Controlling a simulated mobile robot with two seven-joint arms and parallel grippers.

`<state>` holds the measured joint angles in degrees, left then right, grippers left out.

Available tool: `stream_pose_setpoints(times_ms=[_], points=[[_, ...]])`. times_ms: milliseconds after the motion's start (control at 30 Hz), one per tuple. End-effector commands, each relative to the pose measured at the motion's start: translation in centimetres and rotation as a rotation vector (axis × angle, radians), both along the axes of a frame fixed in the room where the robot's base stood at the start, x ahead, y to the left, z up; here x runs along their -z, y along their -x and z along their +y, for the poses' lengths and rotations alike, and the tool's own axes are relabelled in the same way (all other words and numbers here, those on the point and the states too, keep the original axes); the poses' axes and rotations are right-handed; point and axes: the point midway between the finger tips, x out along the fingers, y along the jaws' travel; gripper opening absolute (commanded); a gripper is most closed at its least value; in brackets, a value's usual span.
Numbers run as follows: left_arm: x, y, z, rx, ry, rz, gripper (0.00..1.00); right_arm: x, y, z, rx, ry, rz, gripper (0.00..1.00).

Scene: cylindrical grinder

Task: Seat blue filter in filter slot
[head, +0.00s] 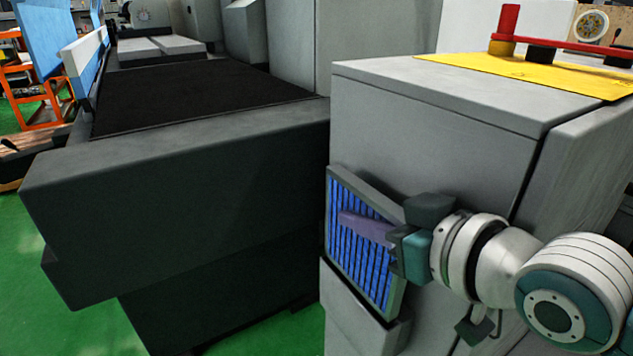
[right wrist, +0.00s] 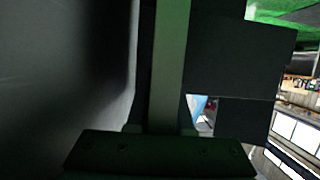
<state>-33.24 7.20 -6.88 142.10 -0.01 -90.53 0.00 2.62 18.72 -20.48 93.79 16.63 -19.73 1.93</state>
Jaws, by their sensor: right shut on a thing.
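The blue filter (head: 345,258) is a flat panel of blue pleats in a grey frame. In the head view it stands roughly upright against the near face of the grey cabinet (head: 420,125), by its left edge. My right gripper (head: 365,228) reaches in from the right, with a purple-looking finger across the pleats, and is shut on the filter. In the right wrist view a greenish-grey strip (right wrist: 168,70), probably the filter's edge, runs up from the gripper. I cannot make out the filter slot, nor tell whether the filter is inside it. My left gripper is out of view.
A grey cabinet ledge (head: 365,325) juts out below the filter. The long dark grinder bed (head: 180,190) stands at the left, close to the cabinet. A yellow plate (head: 520,75) with a red-handled part lies on the cabinet top. Green floor shows at the lower left.

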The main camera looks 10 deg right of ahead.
Motion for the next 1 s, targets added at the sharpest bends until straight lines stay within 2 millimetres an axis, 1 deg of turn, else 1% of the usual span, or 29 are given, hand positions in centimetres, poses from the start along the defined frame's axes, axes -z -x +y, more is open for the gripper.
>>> stream_pose_setpoints(times_ms=[1000], points=[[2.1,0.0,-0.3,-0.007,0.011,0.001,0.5,2.7,0.0,0.0,0.0,0.0,0.0,0.0]])
